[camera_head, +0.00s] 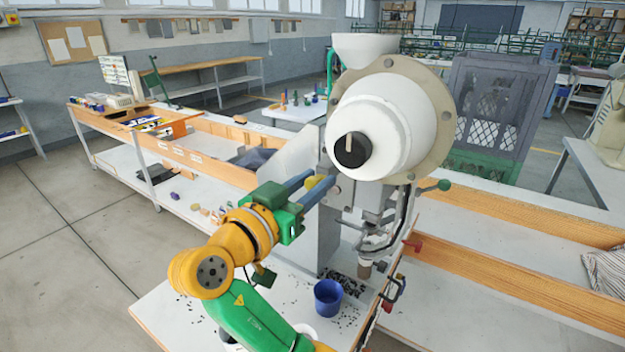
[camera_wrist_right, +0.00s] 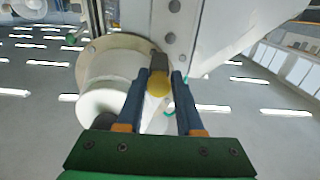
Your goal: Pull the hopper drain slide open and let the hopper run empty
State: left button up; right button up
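The eyelet press has a white hopper (camera_head: 362,48) on top and a big white drum (camera_head: 395,118) with a black knob. A yellow ball knob (camera_wrist_right: 158,84) on a short dark stem sticks out from the press; I take it for the drain slide's handle. My right gripper (camera_head: 322,186) has its two blue fingers on either side of this knob. In the right wrist view the fingers (camera_wrist_right: 161,80) stand apart around it, with a gap at the right finger; contact at the left one is unclear. The hopper's inside is hidden. My left gripper is out of view.
A blue cup (camera_head: 328,298) stands on the white tabletop below the press. Small black pieces (camera_head: 345,284) lie scattered around it. A green-knobbed lever (camera_head: 443,185) juts out at the press's right. Wood-edged benches run behind and to the right.

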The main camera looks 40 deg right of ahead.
jog(key=shift+s, duration=0.1)
grip_shut()
jog(key=shift+r, duration=0.15)
dwell(0.8)
